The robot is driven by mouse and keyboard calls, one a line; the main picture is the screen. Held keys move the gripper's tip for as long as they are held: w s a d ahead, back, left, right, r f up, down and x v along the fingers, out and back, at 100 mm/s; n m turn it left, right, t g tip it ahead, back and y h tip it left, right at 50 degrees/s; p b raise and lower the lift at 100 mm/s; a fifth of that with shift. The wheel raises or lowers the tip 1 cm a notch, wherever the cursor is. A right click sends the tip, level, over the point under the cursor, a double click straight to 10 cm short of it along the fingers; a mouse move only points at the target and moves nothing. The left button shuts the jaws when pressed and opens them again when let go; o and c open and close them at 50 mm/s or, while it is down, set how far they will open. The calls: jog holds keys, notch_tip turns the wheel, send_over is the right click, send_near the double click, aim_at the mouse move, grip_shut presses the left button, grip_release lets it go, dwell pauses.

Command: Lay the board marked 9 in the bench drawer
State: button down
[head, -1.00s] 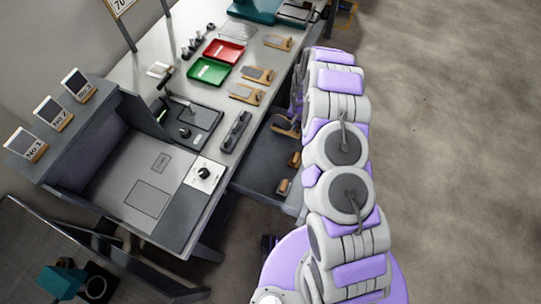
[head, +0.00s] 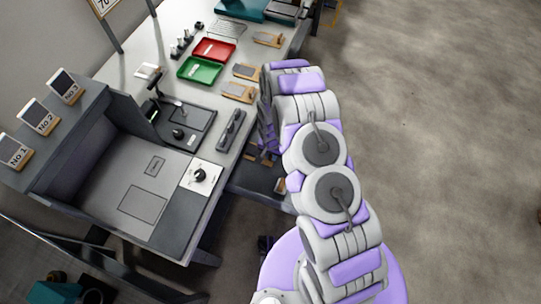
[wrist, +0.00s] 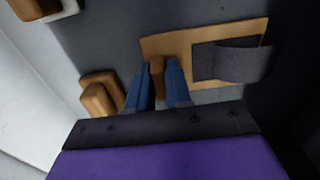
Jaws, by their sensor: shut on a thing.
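My gripper (wrist: 159,70) shows in the wrist view with its two blue fingers shut on the small wooden grip of a tan board (wrist: 175,42). The board has a dark, curled strip on its right part. No number can be read on it. In the head view my gripper is mostly hidden behind my arm, over the far part of the open bench drawer (head: 246,183). The drawer is dark grey. I cannot tell whether the held board touches the drawer floor.
Another wooden piece (wrist: 100,95) lies close to the left of my fingers, and one more (wrist: 45,8) is at the upper left. The bench top holds several tan boards (head: 240,91), a green tray (head: 199,69) and a red tray (head: 213,50). Open floor lies to the right.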

aim_at(278, 159)
jog(key=shift+d+r, duration=0.1)
jog(key=shift+d, duration=1.4)
jog(key=shift+a, duration=0.2)
jog(key=c, duration=1.1)
grip_release()
jog(key=shift+s+a+f, duration=0.1)
jog(key=shift+a+f, duration=0.05)
jog(key=shift+a, duration=0.4)
jog(key=shift+s+a+f, duration=0.1)
jog(key=shift+a, duration=0.45)
jog(key=shift+o, duration=0.2)
jog(key=shift+w+d, duration=0.1)
jog(key=shift+d, duration=0.9)
jog(key=shift+a, duration=0.8)
jog(key=shift+d, duration=0.6)
jog(key=shift+a+r, duration=0.1)
jog(key=shift+r, duration=0.05)
